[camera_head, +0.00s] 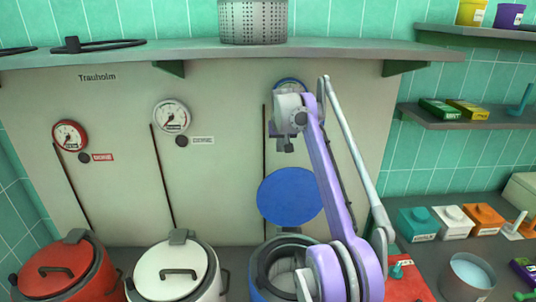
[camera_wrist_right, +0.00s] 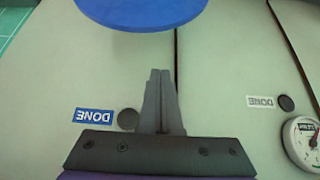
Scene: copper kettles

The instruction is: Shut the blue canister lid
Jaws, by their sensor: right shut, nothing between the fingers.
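The blue lid (camera_head: 290,196) is a round disc standing raised above the blue canister (camera_head: 258,283), whose top is open. My right arm crosses in front of the canister's right side and hides part of it. My right gripper (camera_head: 284,146) is shut and empty, a little above the lid's upper edge. In the right wrist view the shut fingers (camera_wrist_right: 160,73) point toward the edge of the blue lid (camera_wrist_right: 140,12), with a visible gap between them. My left gripper is not in view.
A red canister (camera_head: 58,272) and a white canister (camera_head: 172,270) stand at left with lids down. Gauges (camera_head: 171,117) are on the panel behind; the blue one (camera_head: 289,82) is mostly hidden. A shelf (camera_head: 330,49) runs above. Small boxes (camera_head: 417,223) and a pot (camera_head: 468,276) stand at right.

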